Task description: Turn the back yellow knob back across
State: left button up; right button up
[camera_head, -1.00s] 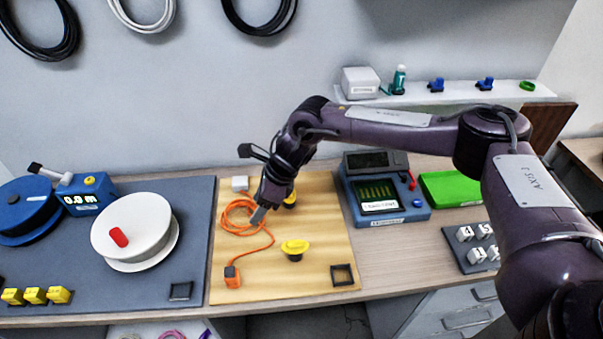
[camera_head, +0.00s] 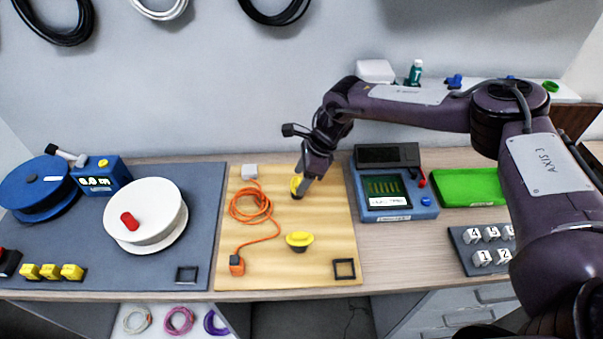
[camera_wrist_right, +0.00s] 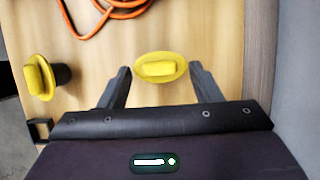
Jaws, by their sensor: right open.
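The back yellow knob (camera_head: 296,184) stands on the wooden board, partly hidden by my right gripper (camera_head: 303,191) in the head view. In the right wrist view the same knob (camera_wrist_right: 160,67) sits between the two fingertips of the open right gripper (camera_wrist_right: 160,82), with a gap on each side. Its raised bar runs lengthwise from finger to finger. The front yellow knob (camera_head: 299,240) stands nearer the board's front edge, clear of the gripper. It also shows at the left of the right wrist view (camera_wrist_right: 40,77). My left gripper is out of view.
A coiled orange cable (camera_head: 250,207) lies left of the back knob. A blue meter (camera_head: 396,205) stands right of the wooden board (camera_head: 330,235). A white reel (camera_head: 157,208) stands on the grey mat at left. A black square frame (camera_head: 344,268) lies near the front edge.

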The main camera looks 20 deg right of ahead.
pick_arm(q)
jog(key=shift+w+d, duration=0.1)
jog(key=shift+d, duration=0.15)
pick_arm(e)
jog(key=shift+c, duration=0.5)
jog(key=c, duration=0.9)
